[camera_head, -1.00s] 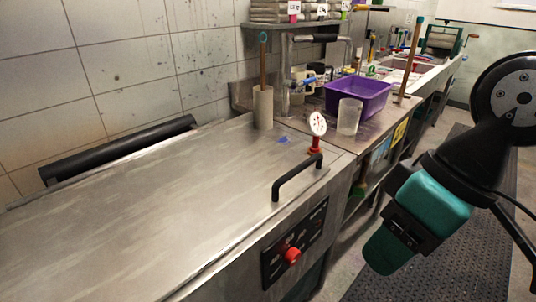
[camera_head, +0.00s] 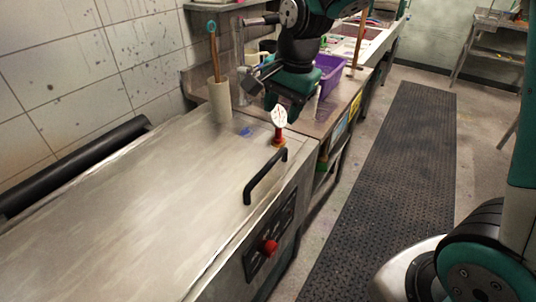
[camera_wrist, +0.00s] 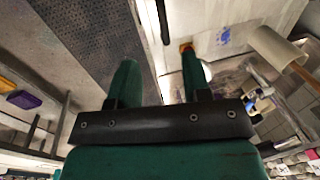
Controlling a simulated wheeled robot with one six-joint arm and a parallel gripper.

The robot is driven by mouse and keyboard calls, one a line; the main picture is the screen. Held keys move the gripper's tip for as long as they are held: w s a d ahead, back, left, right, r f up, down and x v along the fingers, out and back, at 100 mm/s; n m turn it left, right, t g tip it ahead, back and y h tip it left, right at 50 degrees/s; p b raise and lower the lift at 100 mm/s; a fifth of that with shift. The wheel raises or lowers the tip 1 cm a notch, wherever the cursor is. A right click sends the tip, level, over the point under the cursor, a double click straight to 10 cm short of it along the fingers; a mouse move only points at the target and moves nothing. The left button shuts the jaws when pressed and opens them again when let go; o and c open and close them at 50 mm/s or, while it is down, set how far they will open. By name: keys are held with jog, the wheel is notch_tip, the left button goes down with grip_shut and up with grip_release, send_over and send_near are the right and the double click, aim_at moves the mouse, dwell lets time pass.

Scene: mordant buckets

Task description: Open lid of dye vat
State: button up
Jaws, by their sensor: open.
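The dye vat's lid (camera_head: 120,215) is a flat steel sheet and lies shut across the vat. A black bar handle (camera_head: 265,176) stands at its right front edge, and a black roller-like bar runs along its back edge by the wall. My gripper (camera_head: 282,112) is above the far right end of the vat, near the dial gauge (camera_head: 279,118) on its red base, and apart from the handle. In the wrist view, my gripper (camera_wrist: 158,72) shows two green fingers spread apart with nothing held between them. The handle shows beyond the fingers (camera_wrist: 163,22).
A purple tub (camera_head: 328,76) sits on the bench beyond. The vat's front has a panel with a red knob (camera_head: 270,247). A dark floor mat (camera_head: 390,170) lies clear to the right.

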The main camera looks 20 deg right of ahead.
aim_at(268, 165)
jog(key=w+f, duration=0.1)
jog(key=f, duration=0.4)
jog(key=a+f+p, duration=0.1)
jog(key=f, duration=0.5)
jog(key=w+a+f, duration=0.1)
jog(key=f, duration=0.5)
jog(key=shift+w+p, duration=0.3)
jog(key=shift+r, duration=0.1)
grip_shut()
